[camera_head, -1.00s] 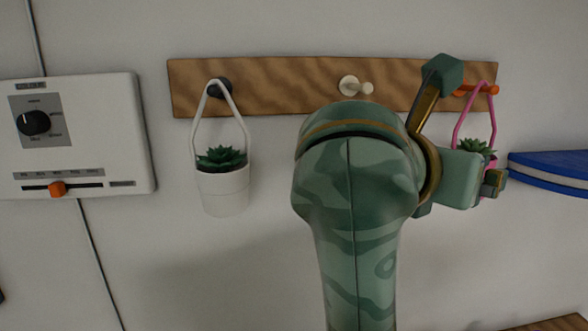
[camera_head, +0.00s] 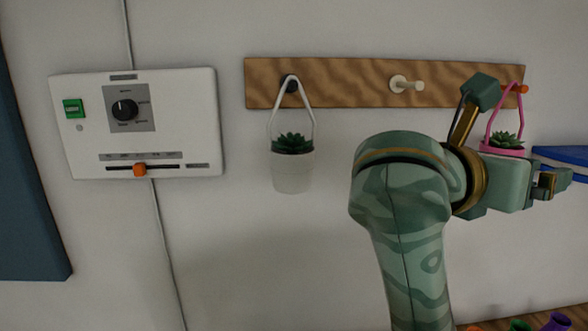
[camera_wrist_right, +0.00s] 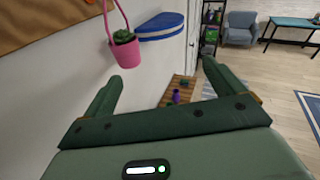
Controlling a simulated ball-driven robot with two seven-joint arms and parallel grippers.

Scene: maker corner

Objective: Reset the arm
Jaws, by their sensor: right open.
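My right arm rises from the bottom of the head view and bends to the right in front of the wall. My left gripper is not in view.
A wooden peg rail (camera_head: 350,92) is on the wall, with a white planter (camera_head: 293,172) hanging at its left. A white control panel (camera_head: 195,130) is further left. A blue shelf (camera_wrist_right: 160,27) is near the pink planter. Open floor (camera_wrist_right: 275,85) lies to the right.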

